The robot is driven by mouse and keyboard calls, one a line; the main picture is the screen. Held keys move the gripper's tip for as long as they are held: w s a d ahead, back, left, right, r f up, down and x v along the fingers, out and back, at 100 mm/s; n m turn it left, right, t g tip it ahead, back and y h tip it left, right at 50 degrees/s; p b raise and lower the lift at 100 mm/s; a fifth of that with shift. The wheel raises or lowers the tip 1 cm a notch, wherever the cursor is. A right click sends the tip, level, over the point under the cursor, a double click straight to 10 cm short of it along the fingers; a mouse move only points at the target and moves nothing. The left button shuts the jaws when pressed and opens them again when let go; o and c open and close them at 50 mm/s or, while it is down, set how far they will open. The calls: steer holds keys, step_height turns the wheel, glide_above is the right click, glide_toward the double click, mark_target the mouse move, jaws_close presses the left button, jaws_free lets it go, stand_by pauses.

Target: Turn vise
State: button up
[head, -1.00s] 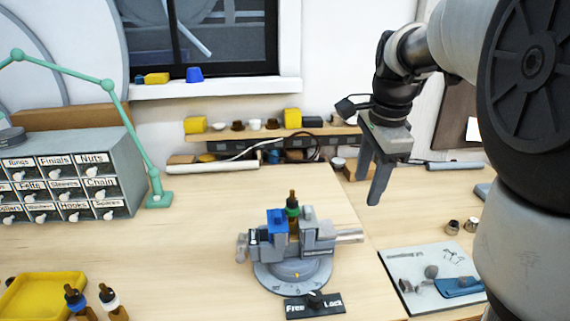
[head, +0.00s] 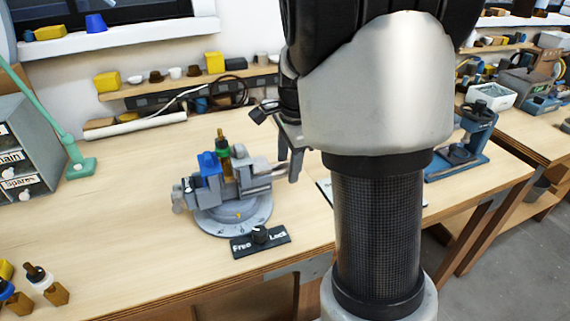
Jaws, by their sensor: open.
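The grey vise (head: 236,184) stands on its round swivel base (head: 240,218) on the wooden bench, left of my arm. A dark bottle-shaped piece with a green collar (head: 222,148) stands upright between its jaws, beside a blue part (head: 208,165). A black Free/Lock plate (head: 260,243) with a round knob lies in front of the base. My gripper (head: 293,166) points down just right of the vise's right-hand bar. It is open and empty. My arm hides part of it, and I cannot tell whether it touches the bar.
Bottles (head: 46,284) stand at the bench's front left. A drawer cabinet (head: 22,150) and a green lamp arm (head: 78,165) are at the left. A shelf (head: 180,82) runs along the wall. A blue machine (head: 460,145) stands at the right. Bench left of the vise is clear.

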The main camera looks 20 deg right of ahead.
steer(key=shift+w+f, duration=0.1)
steer(key=shift+f, duration=0.35)
steer(key=shift+c, duration=0.2)
jaws_close()
